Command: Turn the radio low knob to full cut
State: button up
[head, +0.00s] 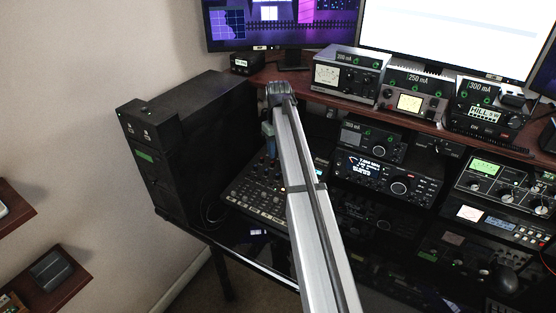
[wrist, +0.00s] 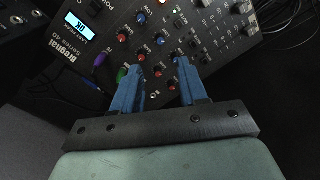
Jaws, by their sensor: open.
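The mixer panel (wrist: 205,42) with small red and blue knobs fills the upper part of the wrist view; in the head view the panel (head: 258,203) lies low on the desk beside the black tower. My gripper (wrist: 158,64) has two blue fingers, spread apart over the lower knob rows. A red knob (wrist: 158,73) shows between the fingers, and another red knob (wrist: 172,86) sits just below it. A blue knob (wrist: 161,40) is just beyond the fingertips. The labels are too small to tell which knob is radio low. The fingertips partly hide nearby knobs, and contact cannot be told.
A black tower (head: 205,135) rises left of the panel. A radio (head: 385,178) stands to its right, and a wooden shelf (head: 310,92) with meters is behind.

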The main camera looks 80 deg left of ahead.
jog(key=shift+r, duration=1.6)
